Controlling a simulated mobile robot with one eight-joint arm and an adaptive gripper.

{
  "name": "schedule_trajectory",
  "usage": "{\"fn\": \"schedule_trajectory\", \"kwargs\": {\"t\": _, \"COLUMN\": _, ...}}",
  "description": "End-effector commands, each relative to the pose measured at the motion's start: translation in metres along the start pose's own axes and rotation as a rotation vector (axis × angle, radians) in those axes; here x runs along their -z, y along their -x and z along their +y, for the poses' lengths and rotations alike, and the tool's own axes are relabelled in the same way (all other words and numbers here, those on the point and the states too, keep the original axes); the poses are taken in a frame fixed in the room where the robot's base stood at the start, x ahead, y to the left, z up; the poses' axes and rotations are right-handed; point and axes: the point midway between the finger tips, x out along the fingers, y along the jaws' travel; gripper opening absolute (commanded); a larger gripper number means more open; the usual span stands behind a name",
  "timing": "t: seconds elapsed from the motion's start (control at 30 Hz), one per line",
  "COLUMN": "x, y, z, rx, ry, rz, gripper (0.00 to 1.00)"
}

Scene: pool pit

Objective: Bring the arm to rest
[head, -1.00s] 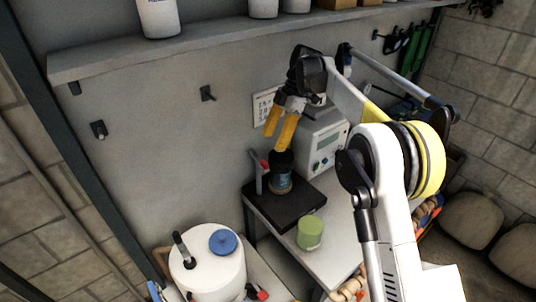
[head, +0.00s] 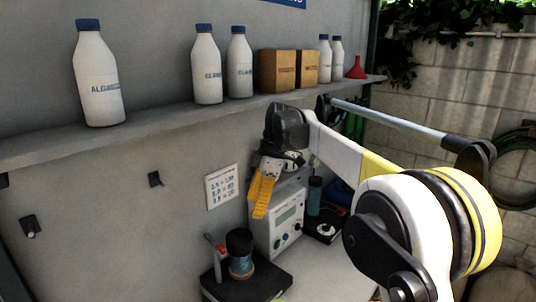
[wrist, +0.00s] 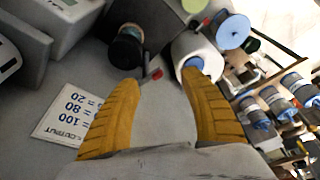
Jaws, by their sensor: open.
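My gripper (head: 264,190) has yellow fingers and hangs pointing down in front of the grey wall, left of the grey control box (head: 284,222) in the head view. In the wrist view my gripper (wrist: 166,115) has its two fingers spread apart with nothing between them. Below it in the head view, a dark-topped jar (head: 240,262) stands on a black base (head: 262,284), apart from the fingers. The jar's dark top (wrist: 126,48) also shows in the wrist view.
A shelf (head: 160,134) above holds white bottles (head: 100,80) and cardboard boxes (head: 278,70). A printed card (head: 222,186) and a hook (head: 155,180) are on the wall. The wrist view shows a white container with a blue lid (wrist: 234,32).

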Motion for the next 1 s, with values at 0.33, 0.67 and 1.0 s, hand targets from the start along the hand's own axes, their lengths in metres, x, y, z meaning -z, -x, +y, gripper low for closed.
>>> {"fn": "schedule_trajectory", "kwargs": {"t": 0.33, "x": -0.082, "y": 0.023, "z": -0.122, "rx": -0.280, "ry": -0.643, "rz": -0.039, "gripper": 0.52}}
{"fn": "schedule_trajectory", "kwargs": {"t": 0.67, "x": -0.154, "y": -0.030, "z": -0.262, "rx": -0.570, "ry": -1.213, "rz": 0.057, "gripper": 0.52}}
{"fn": "schedule_trajectory", "kwargs": {"t": 1.0, "x": -0.202, "y": -0.107, "z": -0.350, "rx": -0.775, "ry": -1.581, "rz": 0.214, "gripper": 0.52}}
